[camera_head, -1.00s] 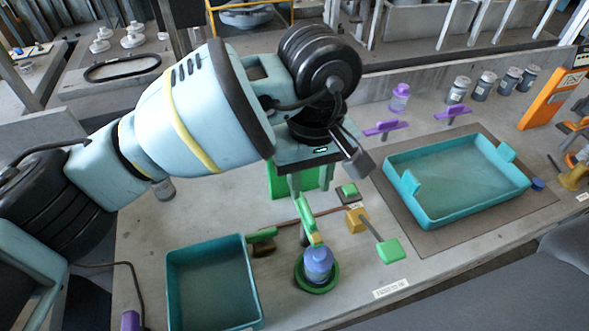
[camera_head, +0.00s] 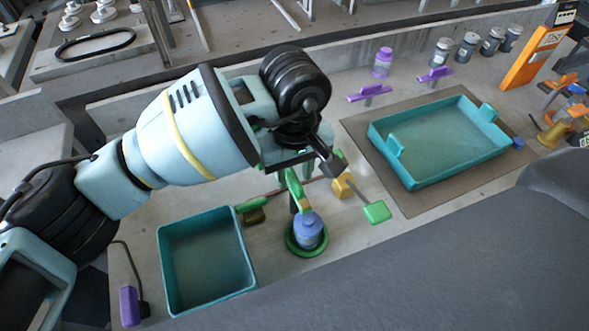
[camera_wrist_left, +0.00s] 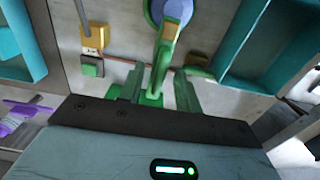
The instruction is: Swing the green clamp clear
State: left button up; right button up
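The green clamp (camera_head: 293,186) has a long green arm with a yellow-orange tip reaching over a blue bottle-shaped part (camera_head: 308,229), which stands in a round green holder (camera_head: 291,247). My left gripper (camera_head: 289,183) is open above the clamp's rear end and hides its base in the head view. In the left wrist view the clamp arm (camera_wrist_left: 164,57) runs between the two spread fingers of my left gripper (camera_wrist_left: 159,88), with a gap visible on both sides. Whether either finger touches it I cannot tell. My right gripper is not in view.
A teal bin (camera_head: 165,262) stands left of the holder, a teal tray (camera_head: 383,167) on a brown mat at right. Purple-handled pieces (camera_head: 369,92) stand behind.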

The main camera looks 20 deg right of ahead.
pick_arm(q)
jog(key=shift+f, duration=0.15)
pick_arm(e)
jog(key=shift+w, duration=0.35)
pick_arm(q)
grip_shut()
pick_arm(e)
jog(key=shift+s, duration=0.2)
